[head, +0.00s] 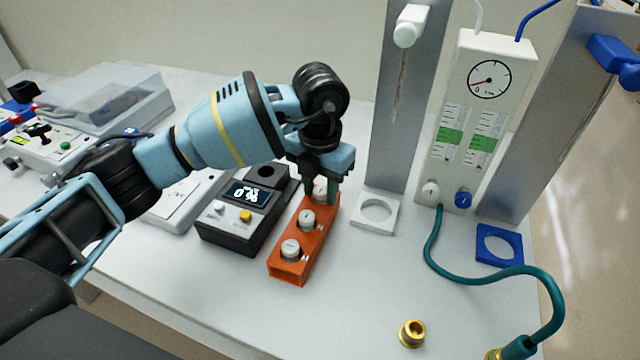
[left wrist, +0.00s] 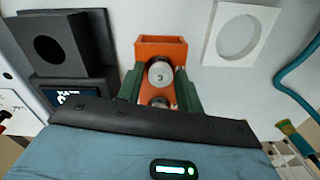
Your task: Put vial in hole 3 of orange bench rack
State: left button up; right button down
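The orange bench rack (head: 288,268) stands near the middle of the bench. White-capped vials show in it: a near one (head: 290,248), a middle one (head: 307,220) and a far one (head: 320,188). My left gripper (head: 320,192) reaches down over the rack's far end, its green fingers on either side of the far vial. In the left wrist view, the far vial's cap (left wrist: 160,75) sits between the fingers (left wrist: 160,80), with a gap on each side. The orange rack (left wrist: 162,44) is around it, and another cap (left wrist: 159,102) is partly hidden. My right gripper is out of view.
A black device with a display (head: 240,218) stands close left of the rack. A white ring holder (head: 375,228) and grey column stand right, with a gauge panel (head: 488,80), blue ring holder (head: 499,259) and teal hose (head: 440,260). A brass fitting (head: 411,333) lies in front.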

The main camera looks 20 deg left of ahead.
aim_at(320, 191)
pick_arm(q)
jog(key=shift+o, duration=0.8)
notch_tip(320, 191, up, 12)
jog(key=shift+r, duration=0.2)
jog(key=shift+f, duration=0.1)
